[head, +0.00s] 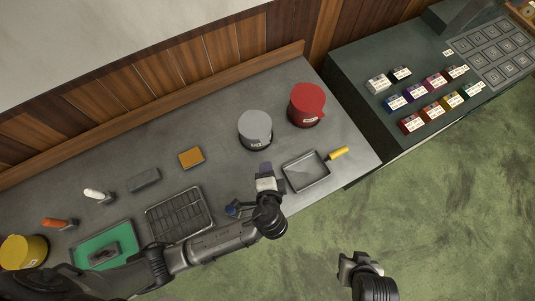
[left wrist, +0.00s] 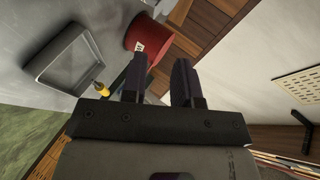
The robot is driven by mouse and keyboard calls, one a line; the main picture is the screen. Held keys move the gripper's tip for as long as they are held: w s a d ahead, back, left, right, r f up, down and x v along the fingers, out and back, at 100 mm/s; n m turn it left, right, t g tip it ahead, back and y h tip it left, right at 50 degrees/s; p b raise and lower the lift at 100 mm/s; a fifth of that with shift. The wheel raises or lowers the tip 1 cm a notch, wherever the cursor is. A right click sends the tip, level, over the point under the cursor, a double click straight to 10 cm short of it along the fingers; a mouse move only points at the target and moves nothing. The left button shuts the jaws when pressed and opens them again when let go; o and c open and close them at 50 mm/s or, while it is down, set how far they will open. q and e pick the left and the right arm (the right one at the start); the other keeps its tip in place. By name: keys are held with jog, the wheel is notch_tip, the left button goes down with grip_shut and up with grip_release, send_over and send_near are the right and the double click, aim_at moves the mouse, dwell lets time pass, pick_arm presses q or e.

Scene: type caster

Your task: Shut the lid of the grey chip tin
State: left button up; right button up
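The grey chip tin (head: 255,130) stands upright on the grey bench in the head view, with a pale label low on its front. A flat grey round lid (head: 255,122) covers its top; I cannot tell whether it is fully shut. My left gripper (head: 265,170) is just in front of the tin, apart from it. In the left wrist view its two dark fingers (left wrist: 163,65) are spread with nothing between them. My right gripper (head: 357,260) is over the green floor, away from the bench; its finger gap is unclear.
A red tin (head: 307,104) stands right of the grey tin. A shallow pan (head: 306,171) with a yellow handle lies in front.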

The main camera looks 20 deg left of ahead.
pick_arm(q)
jog(key=shift+w+r, duration=0.25)
jog(key=shift+r, duration=0.1)
jog(key=shift+c, duration=0.7)
jog(key=w+r, duration=0.2)
jog(key=r, duration=0.1)
jog(key=w+r+t+p, duration=0.1)
jog(key=w+r, duration=0.2)
jog(key=w+a+r+t, duration=0.1)
jog(key=w+r, duration=0.1)
jog(key=r, duration=0.1)
jog(key=shift+w+n+y+p, duration=0.15)
jog(key=shift+n+y+p, duration=0.15)
grip_shut()
jog(key=w+a+r+n+y+p, duration=0.15)
jog(key=w+a+r, duration=0.35)
jog(key=w+r, duration=0.65)
jog(key=n+g+h, duration=0.7)
jog(key=n+g, duration=0.7)
jog(key=n, duration=0.5)
send_near(265, 142)
jog(key=shift+m, duration=0.25)
notch_tip(265, 142, down, 6)
jog(key=shift+r+p, duration=0.15)
jog(key=shift+p, duration=0.3)
jog(key=shift+d+f, duration=0.1)
jog(key=shift+f, duration=0.85)
